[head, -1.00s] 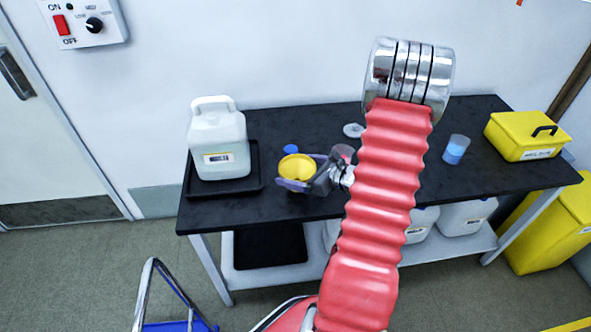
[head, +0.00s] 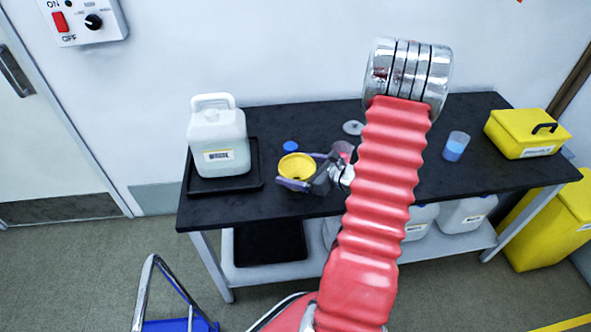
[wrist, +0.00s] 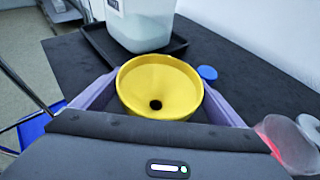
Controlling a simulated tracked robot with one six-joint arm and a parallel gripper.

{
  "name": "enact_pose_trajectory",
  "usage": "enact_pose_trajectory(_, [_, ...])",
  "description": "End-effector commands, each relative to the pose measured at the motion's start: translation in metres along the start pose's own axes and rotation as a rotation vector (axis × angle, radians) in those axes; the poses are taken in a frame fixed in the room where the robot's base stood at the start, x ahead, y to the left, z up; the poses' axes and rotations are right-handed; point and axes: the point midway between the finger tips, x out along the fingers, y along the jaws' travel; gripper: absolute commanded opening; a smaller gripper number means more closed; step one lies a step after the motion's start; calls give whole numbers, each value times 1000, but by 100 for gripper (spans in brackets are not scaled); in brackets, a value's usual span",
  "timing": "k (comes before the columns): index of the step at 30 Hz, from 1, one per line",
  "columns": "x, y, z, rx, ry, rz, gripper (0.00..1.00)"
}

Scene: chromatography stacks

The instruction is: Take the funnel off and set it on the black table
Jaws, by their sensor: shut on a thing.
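The yellow funnel (head: 297,167) is held between the fingers of my gripper (head: 297,172) over the front left part of the black table (head: 240,208).
A white jug (head: 218,138) stands in a black tray (head: 255,165) left of the funnel. A blue cap (head: 290,146) lies just behind the funnel. A grey disc (head: 353,128), a beaker of blue liquid (head: 456,146) and a yellow box (head: 527,135) are farther right.

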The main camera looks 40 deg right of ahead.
Motion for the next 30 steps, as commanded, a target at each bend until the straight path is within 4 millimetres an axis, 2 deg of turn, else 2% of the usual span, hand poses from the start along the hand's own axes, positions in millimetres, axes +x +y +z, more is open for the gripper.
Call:
enact_pose_trajectory(2, [0, 0, 0, 0, 0, 0, 68])
enact_pose_trajectory(3, [0, 0, 0, 0, 0, 0, 94])
enact_pose_trajectory(6, [0, 0, 0, 0, 0, 0, 100])
enact_pose_trajectory(17, [-5, 0, 0, 1, 0, -1, 100])
enact_pose_trajectory(23, [-26, -1, 0, 0, 0, -4, 100])
enact_pose_trajectory(30, [-63, -2, 0, 0, 0, -4, 100])
